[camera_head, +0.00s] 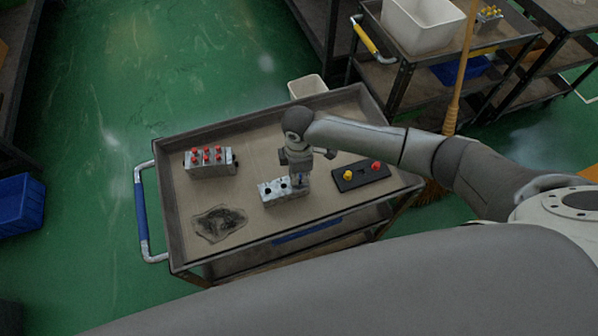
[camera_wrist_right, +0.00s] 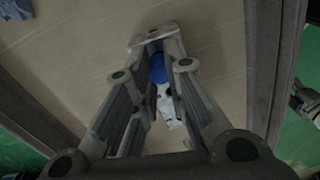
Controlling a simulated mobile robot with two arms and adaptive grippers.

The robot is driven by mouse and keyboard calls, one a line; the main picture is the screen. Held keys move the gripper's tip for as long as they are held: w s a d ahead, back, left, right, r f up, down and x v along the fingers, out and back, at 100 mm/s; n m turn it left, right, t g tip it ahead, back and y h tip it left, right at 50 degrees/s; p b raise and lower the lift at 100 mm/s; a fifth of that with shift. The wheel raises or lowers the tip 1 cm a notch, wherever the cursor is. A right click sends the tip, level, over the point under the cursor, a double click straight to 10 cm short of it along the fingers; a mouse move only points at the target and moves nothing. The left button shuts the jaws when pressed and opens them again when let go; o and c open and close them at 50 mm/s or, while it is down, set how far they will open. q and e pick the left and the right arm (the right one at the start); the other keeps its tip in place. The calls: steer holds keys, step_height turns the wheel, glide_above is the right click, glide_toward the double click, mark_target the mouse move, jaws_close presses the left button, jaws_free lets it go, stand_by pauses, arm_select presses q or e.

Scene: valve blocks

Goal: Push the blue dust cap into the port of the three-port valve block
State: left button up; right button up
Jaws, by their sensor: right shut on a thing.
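The three-port valve block (camera_head: 275,198) is a silver block on the cart top, with dark open ports showing on its upper face. My right gripper (camera_head: 300,182) points down over the block's right end and hides that part. In the right wrist view, the blue dust cap (camera_wrist_right: 157,70) sits between the fingertips of my right gripper (camera_wrist_right: 160,60), which is shut on it. Part of the pale block (camera_wrist_right: 170,108) shows just beyond the cap. I cannot tell whether the cap touches the port. My left gripper is not in view.
A black holder (camera_head: 348,183) with yellow and red caps lies right of the block. Another block (camera_head: 208,170) with several red caps stands at the back left. A dark stain or cloth (camera_head: 218,223) lies front left. The cart top has a raised rim (camera_head: 172,215).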

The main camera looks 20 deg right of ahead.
steer(key=shift+f+b, duration=0.3)
steer(key=shift+f, duration=0.35)
stand_by(0.4)
steer(key=o, duration=0.7)
steer(key=shift+r, duration=0.2)
step_height(320, 180, up, 12)
steer(key=shift+f, duration=0.2)
